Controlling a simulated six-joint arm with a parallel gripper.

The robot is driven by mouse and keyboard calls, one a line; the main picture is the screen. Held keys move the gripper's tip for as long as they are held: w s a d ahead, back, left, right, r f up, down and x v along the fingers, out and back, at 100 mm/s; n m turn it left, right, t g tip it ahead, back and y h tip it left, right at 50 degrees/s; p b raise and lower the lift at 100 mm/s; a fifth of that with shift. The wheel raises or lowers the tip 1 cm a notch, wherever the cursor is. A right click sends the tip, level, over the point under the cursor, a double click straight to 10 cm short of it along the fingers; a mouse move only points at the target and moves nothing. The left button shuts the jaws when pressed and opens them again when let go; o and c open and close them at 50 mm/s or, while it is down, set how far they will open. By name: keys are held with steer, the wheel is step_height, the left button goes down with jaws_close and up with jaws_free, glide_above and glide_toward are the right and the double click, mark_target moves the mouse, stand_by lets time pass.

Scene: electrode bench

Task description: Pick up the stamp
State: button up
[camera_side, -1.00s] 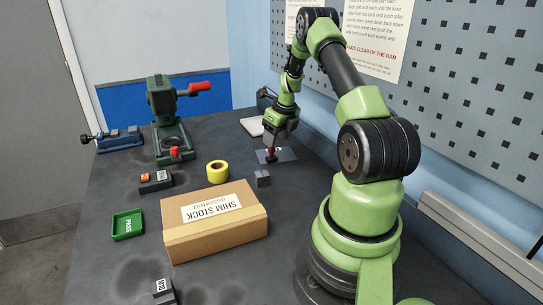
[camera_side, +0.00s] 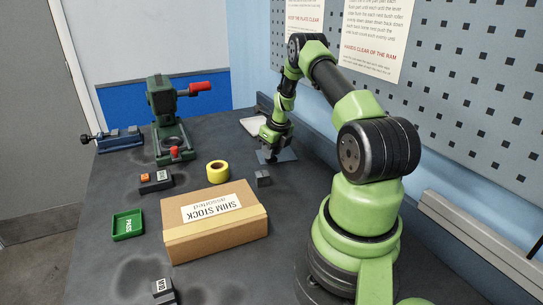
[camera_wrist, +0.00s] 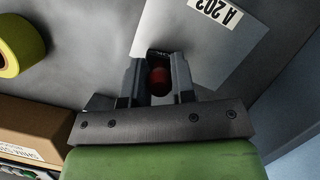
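The stamp has a red knob (camera_wrist: 158,80), which shows in the wrist view between the two fingers of my gripper (camera_wrist: 159,75). The fingers stand on either side of the knob. I cannot tell whether they press on it or leave small gaps. In the side view my gripper (camera_side: 271,155) is down at the grey-blue plate (camera_side: 288,156) where the stamp stands, and it hides the stamp there.
A small grey block (camera_side: 263,178) and a yellow tape roll (camera_side: 218,172) lie left of my gripper. A cardboard box (camera_side: 215,228) stands nearer the camera. The pegboard wall (camera_side: 450,80) rises on the right.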

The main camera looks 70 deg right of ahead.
jaws_close()
step_height(320, 180, up, 9)
steer(key=shift+r, duration=0.45)
step_height(320, 180, down, 10)
steer(key=shift+r, duration=0.15)
steer(key=o, duration=0.9)
jaws_free()
